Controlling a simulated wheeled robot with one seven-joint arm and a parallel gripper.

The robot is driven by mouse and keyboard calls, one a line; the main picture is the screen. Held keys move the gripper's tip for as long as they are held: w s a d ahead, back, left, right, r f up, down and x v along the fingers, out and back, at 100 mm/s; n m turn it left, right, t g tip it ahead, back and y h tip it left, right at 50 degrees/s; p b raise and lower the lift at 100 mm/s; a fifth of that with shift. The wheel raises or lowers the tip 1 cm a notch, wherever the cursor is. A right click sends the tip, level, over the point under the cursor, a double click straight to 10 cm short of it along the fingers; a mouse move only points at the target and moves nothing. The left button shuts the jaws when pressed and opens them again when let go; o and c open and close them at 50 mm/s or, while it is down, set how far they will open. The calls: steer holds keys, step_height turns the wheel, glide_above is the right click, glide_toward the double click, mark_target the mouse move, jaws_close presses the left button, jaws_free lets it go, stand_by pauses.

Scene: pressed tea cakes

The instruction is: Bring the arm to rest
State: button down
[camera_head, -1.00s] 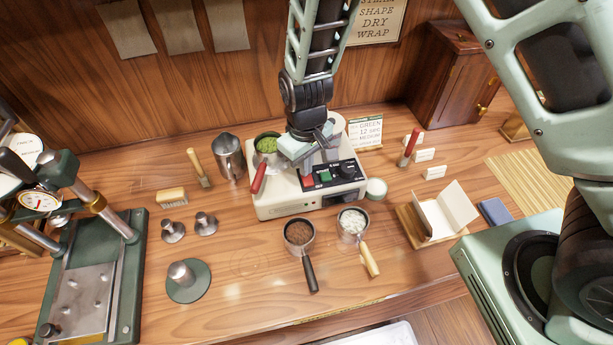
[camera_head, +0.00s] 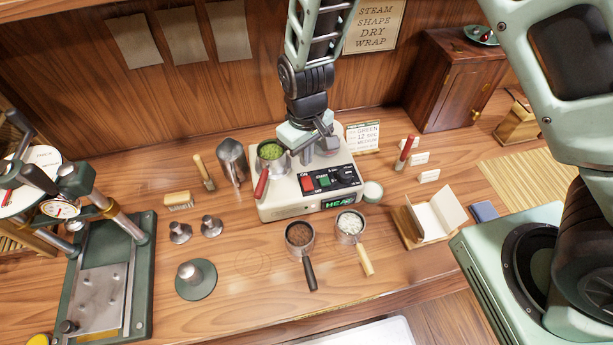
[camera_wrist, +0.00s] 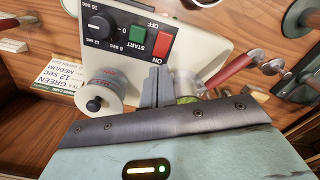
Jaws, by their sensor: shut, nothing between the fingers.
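My gripper (camera_head: 324,138) is shut and empty over the back of the cream steamer (camera_head: 287,211), just behind its button panel. In the wrist view the closed fingers (camera_wrist: 155,92) point toward the steamer, near the red ON and green START buttons (camera_wrist: 150,42). I cannot tell whether the fingertips touch the steamer. The steamer's small front display (camera_head: 338,203) is lit with green letters. A red-handled cup of green tea leaves (camera_head: 271,152) sits on the left of the steamer's top. My arm comes down from the top middle.
A metal pitcher (camera_head: 232,161) stands left of the steamer. Two handled cups, of brown leaves (camera_head: 299,235) and white pieces (camera_head: 350,224), lie in front. A green press (camera_head: 140,280) is at left, a wooden cabinet (camera_head: 455,85) at back right. The front middle counter is fairly clear.

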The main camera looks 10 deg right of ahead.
steer(key=shift+r, duration=0.55)
steer(key=s+d+r+n+b, duration=0.1)
steer(key=s+r+b, duration=0.3)
steer(key=s, duration=0.6)
steer(key=s+d+r+b, duration=0.2)
steer(key=s+r+b, duration=0.3)
steer(key=s, duration=0.5)
steer(key=shift+s+n+y+b, duration=0.3)
steer(key=shift+s+n+b, duration=0.1)
steer(key=shift+b, duration=0.15)
steer(key=shift+d, duration=0.1)
